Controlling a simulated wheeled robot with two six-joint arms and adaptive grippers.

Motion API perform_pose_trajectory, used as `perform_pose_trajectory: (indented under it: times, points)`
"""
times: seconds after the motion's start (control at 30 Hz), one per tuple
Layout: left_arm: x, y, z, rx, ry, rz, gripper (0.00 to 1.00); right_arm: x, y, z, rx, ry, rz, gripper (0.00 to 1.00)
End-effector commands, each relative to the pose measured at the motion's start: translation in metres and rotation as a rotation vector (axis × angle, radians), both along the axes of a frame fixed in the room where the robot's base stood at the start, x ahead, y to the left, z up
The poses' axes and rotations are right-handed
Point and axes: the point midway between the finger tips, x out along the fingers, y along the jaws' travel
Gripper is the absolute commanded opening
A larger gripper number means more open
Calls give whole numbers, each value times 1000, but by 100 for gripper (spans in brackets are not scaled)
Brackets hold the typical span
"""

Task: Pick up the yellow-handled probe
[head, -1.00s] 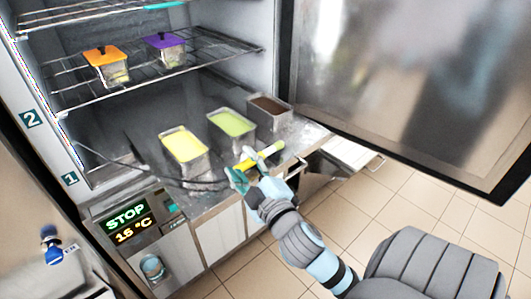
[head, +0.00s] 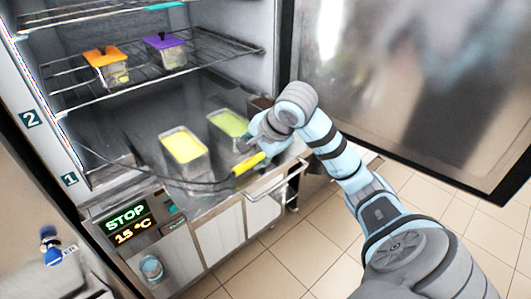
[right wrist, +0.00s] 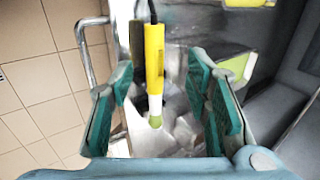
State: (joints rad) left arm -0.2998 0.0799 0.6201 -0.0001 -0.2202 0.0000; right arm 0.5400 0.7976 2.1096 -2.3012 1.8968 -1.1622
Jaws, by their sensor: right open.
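The probe's yellow handle (head: 250,163) lies near the front edge of the steel ledge, with a dark cable running left from it. My right gripper (head: 256,138) is at the handle's right end in the head view and partly hides it. In the right wrist view the yellow handle (right wrist: 154,60) points down the picture between the two teal fingers of my open right gripper (right wrist: 160,90), with visible gaps on both sides. Its pale tip (right wrist: 155,120) shows below the handle. I cannot tell the height of the fingers over the ledge. My left gripper is not in view.
A yellow-filled pan (head: 183,180) and a green-filled pan (head: 214,122) stand behind the probe; a brown-filled pan (head: 262,102) is partly hidden. A metal bar handle (head: 275,185) juts out below the ledge. The freezer door (head: 400,80) hangs open at right.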

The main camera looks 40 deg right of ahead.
Motion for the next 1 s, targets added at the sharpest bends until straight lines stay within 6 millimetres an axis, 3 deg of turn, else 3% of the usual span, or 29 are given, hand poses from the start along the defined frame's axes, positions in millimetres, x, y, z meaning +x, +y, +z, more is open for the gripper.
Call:
perform_pose_trajectory:
  times: [0.4,0.63,0.9,1.0]
  points:
    - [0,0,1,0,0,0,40,30,-12,-57,4,0,1,44]
    - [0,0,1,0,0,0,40,32,-13,-60,1,-1,2,44]
    - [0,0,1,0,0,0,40,31,-13,-60,2,-1,1,1]
    - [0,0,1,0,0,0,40,31,-13,-60,2,-1,1,0]
